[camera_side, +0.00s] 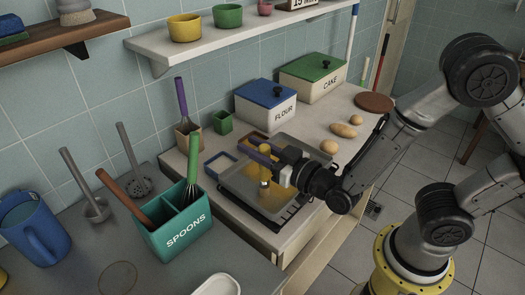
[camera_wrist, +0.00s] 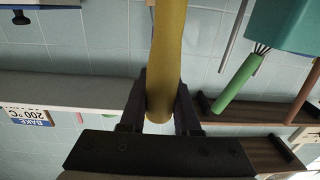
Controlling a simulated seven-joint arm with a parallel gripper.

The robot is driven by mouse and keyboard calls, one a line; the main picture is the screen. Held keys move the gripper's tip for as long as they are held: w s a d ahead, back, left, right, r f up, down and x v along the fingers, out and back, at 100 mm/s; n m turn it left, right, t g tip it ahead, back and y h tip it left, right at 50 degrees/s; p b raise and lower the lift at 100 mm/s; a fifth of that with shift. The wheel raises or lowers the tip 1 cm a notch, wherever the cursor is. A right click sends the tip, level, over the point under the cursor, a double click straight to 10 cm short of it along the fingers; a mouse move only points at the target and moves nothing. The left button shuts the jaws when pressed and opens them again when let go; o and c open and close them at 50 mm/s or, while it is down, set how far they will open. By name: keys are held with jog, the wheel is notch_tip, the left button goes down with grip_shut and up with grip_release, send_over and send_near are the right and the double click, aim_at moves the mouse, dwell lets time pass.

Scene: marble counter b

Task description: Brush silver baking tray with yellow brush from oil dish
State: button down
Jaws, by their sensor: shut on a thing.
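My gripper (camera_side: 265,157) is shut on the yellow brush (camera_side: 264,168), which hangs roughly upright over the silver baking tray (camera_side: 238,186). In the wrist view the yellow brush handle (camera_wrist: 166,60) runs between my two fingers (camera_wrist: 161,108). The brush's lower end is near the tray floor; I cannot tell whether it touches. A yellow, oil-like patch (camera_side: 272,200) shows on the tray. A small brown dish (camera_side: 252,139) lies partly hidden behind my gripper; I cannot tell whether it is the oil dish.
A teal spoons box (camera_side: 178,238) with utensils stands left of the tray. A blue square frame (camera_side: 220,164) lies beside it. Flour (camera_side: 265,105) and cake (camera_side: 312,78) tins stand behind. Several potatoes (camera_side: 343,130) lie to the right.

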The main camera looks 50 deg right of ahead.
jog(key=shift+w, duration=4.6)
notch_tip(320, 180, up, 8)
jog(key=shift+r, duration=0.1)
